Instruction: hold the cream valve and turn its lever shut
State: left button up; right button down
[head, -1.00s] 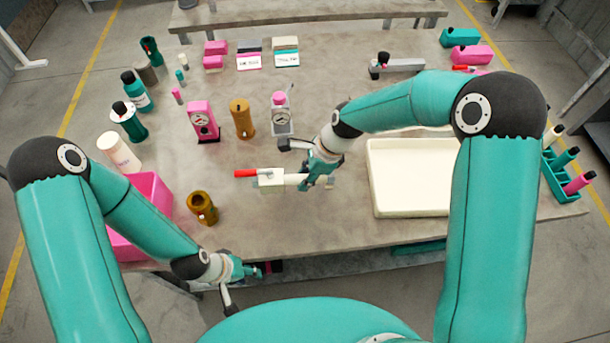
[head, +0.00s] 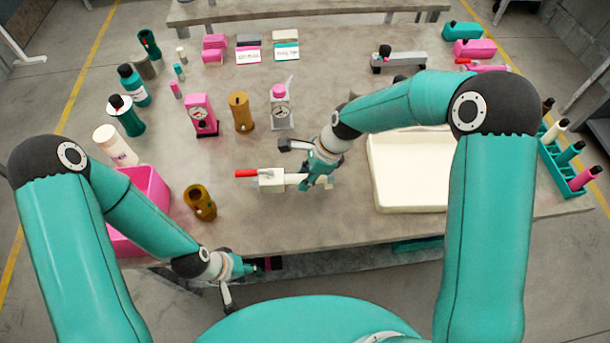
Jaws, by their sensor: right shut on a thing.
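The cream valve (head: 271,180) lies in the middle of the table near the front. Its red lever (head: 246,173) points left, about in line with the valve body. My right gripper (head: 318,178) is shut on the right part of the cream valve, and its fingers hide that part. My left gripper (head: 262,266) is low at the table's front edge, below and apart from the valve. Its fingers are small and dark against the edge, so their opening cannot be told.
A brown cylinder (head: 200,203) and a pink bin (head: 148,190) stand left of the valve. A cream tray (head: 378,190) is to the right. The table in front of the valve is clear.

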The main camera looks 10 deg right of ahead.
pick_arm(q)
jog(key=shift+f+b, duration=0.4)
jog(key=shift+f, duration=0.05)
pick_arm(e)
jog(key=shift+f, duration=0.65)
pick_arm(q)
jog(key=shift+f+b, duration=0.25)
jog(key=shift+b, duration=0.05)
pick_arm(e)
jog(key=shift+s+f, duration=0.1)
jog(key=shift+f, duration=0.2)
